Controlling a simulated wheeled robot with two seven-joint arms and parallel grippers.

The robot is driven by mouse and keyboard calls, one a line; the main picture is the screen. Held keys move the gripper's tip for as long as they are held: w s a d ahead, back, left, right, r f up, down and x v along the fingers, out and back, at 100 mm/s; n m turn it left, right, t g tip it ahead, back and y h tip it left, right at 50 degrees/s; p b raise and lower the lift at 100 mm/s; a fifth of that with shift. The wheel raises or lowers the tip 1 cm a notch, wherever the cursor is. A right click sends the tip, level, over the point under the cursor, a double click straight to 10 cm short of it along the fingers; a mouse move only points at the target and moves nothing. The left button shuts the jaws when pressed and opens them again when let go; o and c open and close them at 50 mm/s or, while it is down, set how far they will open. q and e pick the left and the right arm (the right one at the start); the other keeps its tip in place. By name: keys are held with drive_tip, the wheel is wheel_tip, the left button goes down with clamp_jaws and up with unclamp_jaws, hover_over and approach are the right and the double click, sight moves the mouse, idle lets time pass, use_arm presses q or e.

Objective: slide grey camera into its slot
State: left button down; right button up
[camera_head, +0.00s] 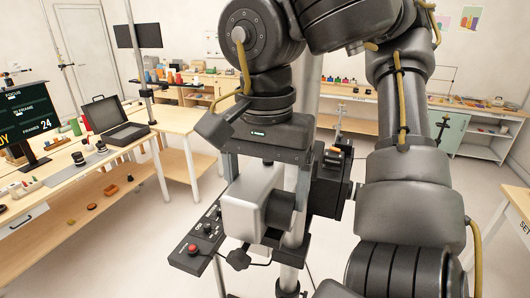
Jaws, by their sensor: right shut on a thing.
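The grey camera (250,198) is a light grey box with a dark lens (279,212) on its right side. It is at the centre of the head view. My right gripper (264,178) comes down from above and is shut on the camera, one finger on each side. A black stand bracket (330,185) is just right of the camera, and a dark mount part (272,238) shows under it. The slot itself cannot be made out, and I cannot tell whether the camera touches the mount. My left gripper is not in view.
A black control panel (196,243) with a red button juts out at the stand's lower left, near a black knob (238,259). A wooden bench (60,178) with an open black case (126,132) and a monitor stands left. My right arm covers much of the right side.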

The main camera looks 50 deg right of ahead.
drive_tip(key=shift+s, duration=0.15)
idle(0.5)
drive_tip(key=o, duration=1.3)
